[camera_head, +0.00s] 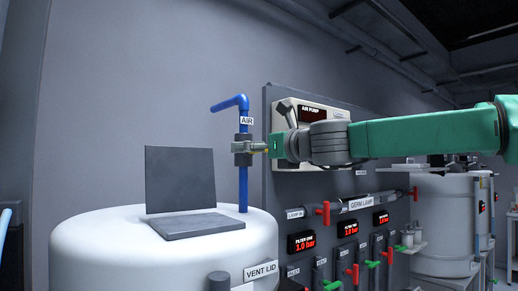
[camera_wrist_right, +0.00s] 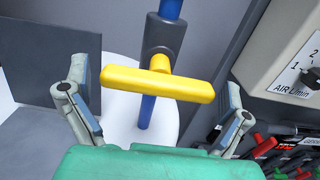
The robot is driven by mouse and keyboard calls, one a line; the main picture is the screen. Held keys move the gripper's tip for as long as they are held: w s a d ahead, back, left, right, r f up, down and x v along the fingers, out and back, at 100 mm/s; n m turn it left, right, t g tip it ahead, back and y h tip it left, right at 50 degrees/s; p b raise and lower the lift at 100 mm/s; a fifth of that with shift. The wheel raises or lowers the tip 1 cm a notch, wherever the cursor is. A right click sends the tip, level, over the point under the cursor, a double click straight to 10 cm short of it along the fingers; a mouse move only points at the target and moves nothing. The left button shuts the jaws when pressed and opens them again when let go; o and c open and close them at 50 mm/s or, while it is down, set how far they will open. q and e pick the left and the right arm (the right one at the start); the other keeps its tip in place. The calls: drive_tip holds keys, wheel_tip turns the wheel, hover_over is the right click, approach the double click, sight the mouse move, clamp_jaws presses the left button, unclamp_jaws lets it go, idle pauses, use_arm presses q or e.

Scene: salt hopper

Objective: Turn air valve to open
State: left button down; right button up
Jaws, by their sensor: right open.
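The air valve is a dark grey body (camera_head: 242,150) on a vertical blue pipe (camera_head: 243,187) with an AIR label (camera_head: 246,120). In the right wrist view its yellow T-handle (camera_wrist_right: 157,84) lies crosswise to the blue pipe, its right end slightly lower. My right gripper (camera_head: 270,148) reaches in from the right, close in front of the valve. In the wrist view its two fingers (camera_wrist_right: 155,98) are spread wide, one beyond each end of the handle, with gaps on both sides. In the head view the handle is mostly hidden by the gripper. My left gripper is not in view.
A white tank (camera_head: 95,245) with an open grey lid (camera_head: 180,180) stands below left. Behind my right arm is a panel with an air pump box (camera_head: 285,103), red displays (camera_head: 301,242) and several red and green valves. A second tank (camera_head: 440,220) stands right.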

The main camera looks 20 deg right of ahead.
drive_tip(key=shift+d, duration=0.1)
drive_tip(key=c, duration=0.9)
